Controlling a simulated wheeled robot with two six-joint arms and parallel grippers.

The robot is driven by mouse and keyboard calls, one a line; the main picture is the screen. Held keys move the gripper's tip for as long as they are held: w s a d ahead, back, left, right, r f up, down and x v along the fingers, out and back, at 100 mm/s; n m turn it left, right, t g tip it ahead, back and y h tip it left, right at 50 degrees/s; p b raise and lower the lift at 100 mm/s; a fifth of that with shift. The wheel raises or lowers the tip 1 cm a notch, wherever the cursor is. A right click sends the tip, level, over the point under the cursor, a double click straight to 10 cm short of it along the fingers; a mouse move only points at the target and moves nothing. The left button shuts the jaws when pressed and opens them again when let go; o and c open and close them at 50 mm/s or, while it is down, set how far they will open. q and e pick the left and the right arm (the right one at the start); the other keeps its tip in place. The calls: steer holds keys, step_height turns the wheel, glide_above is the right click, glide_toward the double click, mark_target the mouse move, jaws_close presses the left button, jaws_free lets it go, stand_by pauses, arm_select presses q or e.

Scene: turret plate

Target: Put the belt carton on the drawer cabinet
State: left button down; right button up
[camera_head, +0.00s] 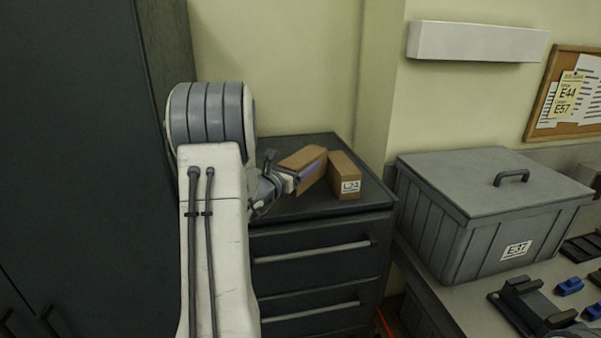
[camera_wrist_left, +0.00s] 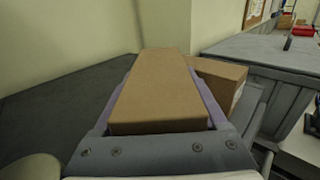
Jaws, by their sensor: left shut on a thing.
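A brown carton (camera_head: 299,158), seemingly the belt carton, is at the top of the dark drawer cabinet (camera_head: 318,222). My left gripper (camera_head: 309,172) is shut on this carton, with its purple-grey fingers along the sides. In the left wrist view the carton (camera_wrist_left: 160,92) lies lengthwise between the fingers. I cannot tell whether its underside touches the cabinet top. A second brown carton (camera_head: 345,172), labelled L24, stands on the cabinet close to the right of the held one; it also shows in the left wrist view (camera_wrist_left: 219,80). My right gripper is not in view.
A tall dark cabinet (camera_head: 75,150) stands at the left. A grey lidded bin (camera_head: 480,215) labelled E37 sits on a bench to the right. The wall is close behind the drawer cabinet. Bare cabinet top (camera_wrist_left: 55,105) shows left of the held carton in the wrist view.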

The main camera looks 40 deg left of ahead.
arm_select(q)
step_height(320, 180, down, 3)
steer(key=shift+f+p, duration=0.15)
steer(key=shift+p, duration=0.25)
steer(key=shift+f, duration=0.1)
steer(key=shift+s, duration=0.1)
steer(key=shift+f+b, duration=0.15)
steer(key=shift+b, duration=0.15)
jaws_free()
